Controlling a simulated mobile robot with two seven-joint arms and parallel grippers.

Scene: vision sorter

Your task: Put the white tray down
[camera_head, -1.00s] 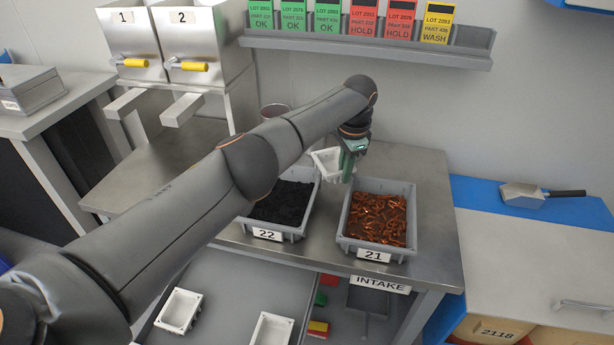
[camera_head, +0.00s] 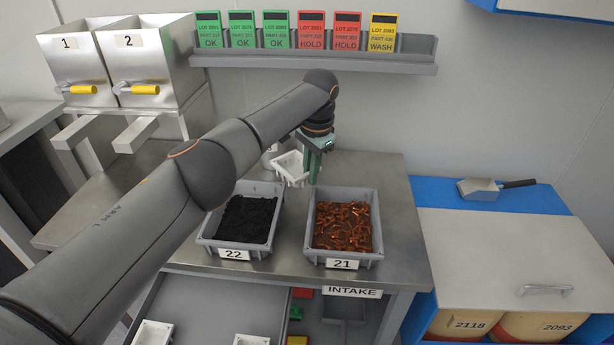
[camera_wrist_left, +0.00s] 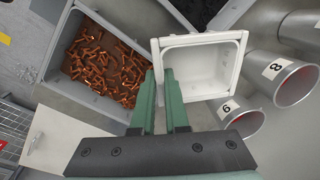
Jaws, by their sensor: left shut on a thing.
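The white tray (camera_head: 290,166) is a small open tray, held up behind the bins in the head view. My left gripper (camera_head: 314,172) is shut on its side wall. In the left wrist view, the green fingers (camera_wrist_left: 161,80) pinch the wall at the tray's near left corner, and the inside of the tray (camera_wrist_left: 207,72) looks empty. The head view shows the tray tilted. I cannot tell whether its underside touches the steel bench (camera_head: 395,200). My right gripper is not in view.
Bin 22 (camera_head: 206,240) with black pieces and bin 21 (camera_head: 313,252) with copper pieces stand in front of the tray. Metal cups marked 8 (camera_wrist_left: 297,84) and 6 (camera_wrist_left: 243,122) are close beside it. More white trays (camera_head: 153,334) lie below.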

